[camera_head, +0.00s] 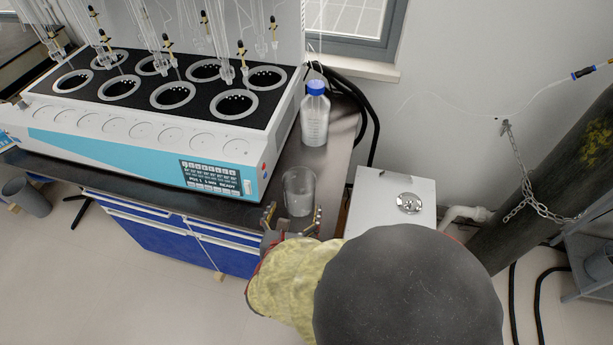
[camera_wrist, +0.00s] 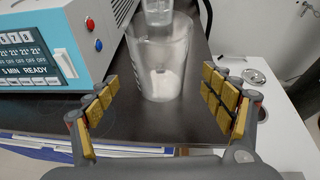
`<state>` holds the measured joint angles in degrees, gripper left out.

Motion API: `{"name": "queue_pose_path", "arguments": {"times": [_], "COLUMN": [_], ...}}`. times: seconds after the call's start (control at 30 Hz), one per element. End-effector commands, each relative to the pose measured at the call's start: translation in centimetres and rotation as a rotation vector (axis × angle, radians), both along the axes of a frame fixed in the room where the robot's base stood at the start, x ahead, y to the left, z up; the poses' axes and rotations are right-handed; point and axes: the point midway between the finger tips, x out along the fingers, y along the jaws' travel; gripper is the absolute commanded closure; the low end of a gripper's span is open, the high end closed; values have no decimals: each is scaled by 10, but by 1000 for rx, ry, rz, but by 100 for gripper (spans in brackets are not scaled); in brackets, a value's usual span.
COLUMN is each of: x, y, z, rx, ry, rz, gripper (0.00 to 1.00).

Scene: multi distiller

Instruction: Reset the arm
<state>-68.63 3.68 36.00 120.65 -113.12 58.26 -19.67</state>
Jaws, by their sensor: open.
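My gripper (camera_head: 292,222) is open at the front right edge of the dark bench. In the wrist view its two fingers with yellow pads (camera_wrist: 160,108) stand wide apart, one to each side of a clear glass beaker (camera_wrist: 160,75). The beaker (camera_head: 299,190) stands upright on the bench, just beyond the fingertips, with some white material at its bottom. The pads do not appear to touch it. My forearm covers the lower middle of the head view.
A white and blue multi distiller (camera_head: 120,160) fills the bench's left side. A blue-capped bottle (camera_head: 315,115) stands behind the beaker. A white cabinet (camera_head: 390,195) and a dark gas cylinder (camera_head: 550,180) with a chain are to the right. Blue drawers (camera_head: 165,240) are below the bench.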

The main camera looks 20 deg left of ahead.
Motion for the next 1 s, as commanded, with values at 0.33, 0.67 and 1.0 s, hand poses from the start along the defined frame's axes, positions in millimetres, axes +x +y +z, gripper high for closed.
{"name": "queue_pose_path", "arguments": {"times": [0.33,0.67,1.0], "x": [-1,-31,-87], "y": [-16,-141,-256], "z": [-8,-12,37], "rx": [53,341,955], "ry": [41,224,382], "rz": [-83,-711,-1585], "gripper": [18,18,18]}}
